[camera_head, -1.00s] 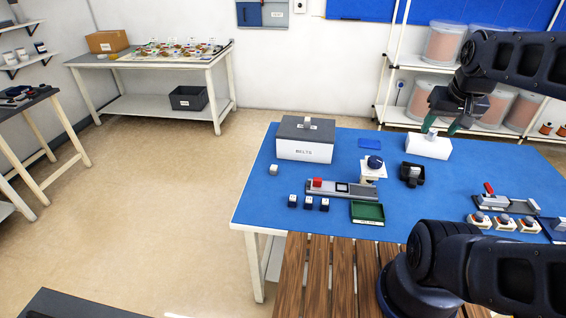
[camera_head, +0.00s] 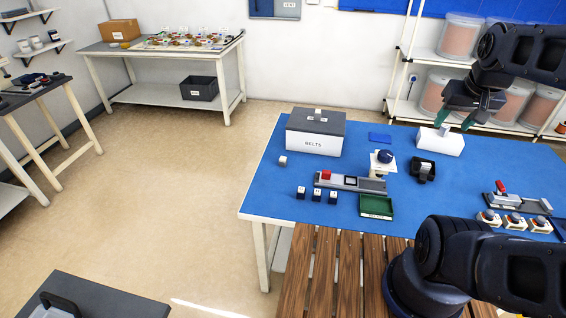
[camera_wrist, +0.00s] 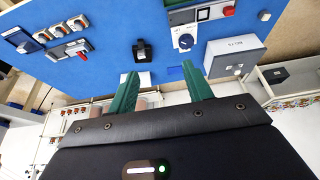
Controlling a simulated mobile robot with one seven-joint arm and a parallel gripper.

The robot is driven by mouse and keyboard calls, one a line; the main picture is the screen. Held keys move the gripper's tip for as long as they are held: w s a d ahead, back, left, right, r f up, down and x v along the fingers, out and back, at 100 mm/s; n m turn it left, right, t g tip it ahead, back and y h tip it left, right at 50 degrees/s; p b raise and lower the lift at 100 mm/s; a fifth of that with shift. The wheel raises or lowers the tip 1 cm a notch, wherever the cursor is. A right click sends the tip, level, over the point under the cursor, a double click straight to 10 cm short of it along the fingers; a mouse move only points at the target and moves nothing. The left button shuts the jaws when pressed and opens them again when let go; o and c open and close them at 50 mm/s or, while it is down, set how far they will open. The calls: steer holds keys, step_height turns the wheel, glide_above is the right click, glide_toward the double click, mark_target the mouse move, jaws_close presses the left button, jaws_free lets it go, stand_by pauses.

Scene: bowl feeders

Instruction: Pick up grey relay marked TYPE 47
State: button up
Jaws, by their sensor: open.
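No TYPE 47 marking is readable, so I cannot tell which part is the named relay. A small pale grey block (camera_head: 446,129) stands on a white box (camera_head: 439,141) at the back of the blue table. Three small dark blocks with pale tops (camera_head: 316,195) stand in a row at the front left, and a pale cube (camera_head: 283,161) sits farther back. My gripper (camera_head: 454,121) is open and empty near the white box's top. In the wrist view its green fingers (camera_wrist: 160,72) straddle the view of the white box (camera_wrist: 145,79); contact cannot be told.
A grey-lidded BELTS box (camera_head: 314,141), a grey fixture with a red block (camera_head: 351,183), a dial unit (camera_head: 383,160), a black holder (camera_head: 424,168) and a green tray (camera_head: 376,207) occupy the blue table (camera_head: 262,190). Shelves with spools (camera_head: 467,36) stand behind my gripper.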

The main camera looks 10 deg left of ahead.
steer(key=shift+o, duration=0.3)
steer(key=shift+w, duration=0.1)
steer(key=w+a+m+g+y, duration=0.15)
steer(key=w+a+m, duration=0.5)
steer(key=w, duration=0.65)
steer(key=m+g+h, duration=0.2)
steer(key=m+g, duration=0.1)
steer(key=m, duration=1)
glide_above(283, 158)
steer(key=shift+y, duration=0.25)
steer(key=f, duration=3)
steer(key=shift+d+f, duration=0.3)
steer(key=shift+f, duration=0.05)
step_height(283, 158, down, 5)
steer(key=shift+a+f, duration=0.15)
steer(key=shift+f, duration=1.2)
steer(key=shift+a+f, duration=0.15)
steer(key=shift+f, duration=1.2)
steer(key=c, duration=1.1)
